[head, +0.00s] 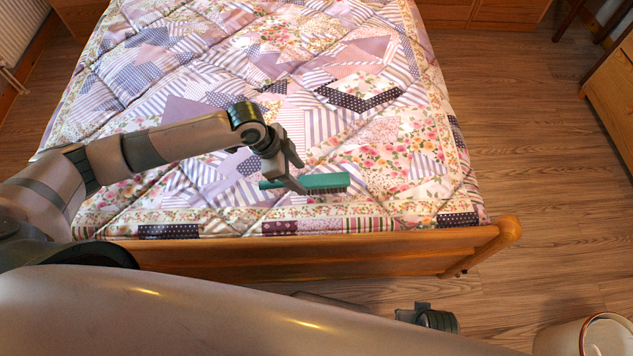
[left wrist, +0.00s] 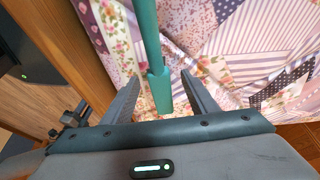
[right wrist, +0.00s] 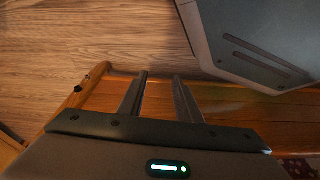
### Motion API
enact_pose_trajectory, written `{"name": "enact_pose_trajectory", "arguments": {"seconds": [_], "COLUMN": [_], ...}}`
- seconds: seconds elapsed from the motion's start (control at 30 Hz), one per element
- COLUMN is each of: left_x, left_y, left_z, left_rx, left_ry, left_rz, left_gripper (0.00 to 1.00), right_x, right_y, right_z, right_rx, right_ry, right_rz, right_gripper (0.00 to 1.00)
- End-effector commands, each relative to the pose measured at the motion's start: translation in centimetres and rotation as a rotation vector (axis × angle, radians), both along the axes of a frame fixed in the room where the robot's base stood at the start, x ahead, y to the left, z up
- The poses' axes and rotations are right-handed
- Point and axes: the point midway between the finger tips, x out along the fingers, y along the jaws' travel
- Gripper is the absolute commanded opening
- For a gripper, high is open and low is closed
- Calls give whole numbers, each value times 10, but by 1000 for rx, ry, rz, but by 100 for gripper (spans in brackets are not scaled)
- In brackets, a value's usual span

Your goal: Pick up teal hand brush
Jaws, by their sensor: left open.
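The teal hand brush (head: 322,181) lies on the patchwork quilt near the foot of the bed, its bristles facing the front edge. My left gripper (head: 296,175) is at the brush's left part in the head view. In the left wrist view the brush (left wrist: 158,85) runs between the two open fingers of the left gripper (left wrist: 158,92), with a gap on both sides. My right gripper (right wrist: 160,80) shows two parted fingers over the wooden footboard, with nothing between them. In the head view only a small part of the right gripper shows, low at the bottom.
The wooden footboard (head: 330,256) runs along the near edge of the bed, between my body and the quilt (head: 390,130). A pale round bin (head: 590,338) stands at the bottom right. A wooden cabinet (head: 612,100) is at the right edge.

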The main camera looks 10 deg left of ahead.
Motion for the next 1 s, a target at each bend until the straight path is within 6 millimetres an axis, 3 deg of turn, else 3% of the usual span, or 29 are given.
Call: {"name": "enact_pose_trajectory", "arguments": {"seconds": [0.4, 0.63, 0.9, 0.93, 1.0], "left_x": [4, 4, 4, 4, 4], "left_y": [-20, -20, -20, -20, -20], "left_z": [-41, -43, -43, -43, -43], "left_rx": [0, 1, 1, 0, 0], "left_ry": [1, 0, 0, 0, 0], "left_rz": [1, 0, 0, 0, 0], "left_gripper": [53, 53, 53, 51, 34], "right_x": [9, 14, 5, 4, 2], "right_y": [-1, 0, 0, 0, 0], "right_z": [-2, 5, 2, 2, 1], "right_rx": [-2, 1, 0, 0, 0], "right_ry": [-6, -20, -8, -6, -2], "right_rz": [-1, -1, 0, 0, 0], "right_gripper": [31, 31, 31, 31, 31]}}
